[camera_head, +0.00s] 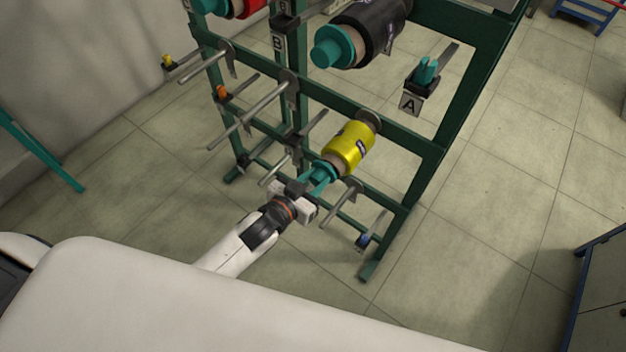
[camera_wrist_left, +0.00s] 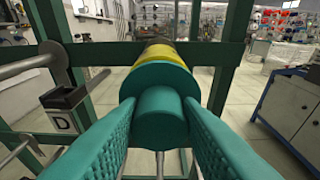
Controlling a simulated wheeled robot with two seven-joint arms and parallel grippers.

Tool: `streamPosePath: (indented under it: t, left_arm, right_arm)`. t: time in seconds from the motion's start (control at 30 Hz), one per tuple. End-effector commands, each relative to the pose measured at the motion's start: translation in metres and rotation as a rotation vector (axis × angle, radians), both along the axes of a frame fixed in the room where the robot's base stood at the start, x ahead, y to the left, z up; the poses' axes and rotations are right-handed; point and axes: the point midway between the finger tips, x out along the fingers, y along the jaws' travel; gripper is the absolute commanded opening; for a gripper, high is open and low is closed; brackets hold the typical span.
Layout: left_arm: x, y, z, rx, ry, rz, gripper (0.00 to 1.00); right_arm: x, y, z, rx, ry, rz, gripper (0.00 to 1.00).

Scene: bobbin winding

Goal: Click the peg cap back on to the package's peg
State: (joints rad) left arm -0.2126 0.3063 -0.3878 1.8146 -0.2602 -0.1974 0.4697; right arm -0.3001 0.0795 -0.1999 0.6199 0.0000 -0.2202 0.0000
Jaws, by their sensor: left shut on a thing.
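The yellow package (camera_head: 349,147) sits on a peg of the green rack, with its label facing up. A teal peg cap (camera_head: 323,171) is at the package's near end. In the left wrist view the cap (camera_wrist_left: 160,98) shows as a wide disc with a round knob, in front of the yellow package (camera_wrist_left: 166,54). My left gripper (camera_head: 310,182) is at the cap, its teal fingers on either side of the knob and shut on it. The cap appears against or very close to the package end; the exact gap is hidden. My right gripper is not in view.
The green rack (camera_head: 430,180) has several bare metal pegs around the package. A black package with a teal cap (camera_head: 333,47) hangs above. A holder marked D (camera_wrist_left: 62,110) stands left of the cap. A blue-framed cabinet (camera_head: 600,290) stands at right, with open floor between.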

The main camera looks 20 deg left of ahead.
Motion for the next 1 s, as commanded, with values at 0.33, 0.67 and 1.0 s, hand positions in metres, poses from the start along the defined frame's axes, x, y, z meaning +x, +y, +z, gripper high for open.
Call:
streamPosePath:
  t: [0.33, 0.67, 1.0]
  left_arm:
    - [0.0020, -0.0006, 0.0001, 0.000, 0.000, 0.000, 0.04]
    - [0.0057, -0.0018, -0.0005, 0.000, 0.000, 0.000, 0.04]
    - [0.0057, -0.0018, -0.0004, 0.000, 0.000, 0.000, 0.57]
  right_arm:
    - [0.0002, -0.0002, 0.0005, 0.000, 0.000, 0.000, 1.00]
    - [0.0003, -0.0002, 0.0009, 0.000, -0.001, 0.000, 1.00]
    - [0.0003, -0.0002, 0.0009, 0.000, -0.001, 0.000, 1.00]
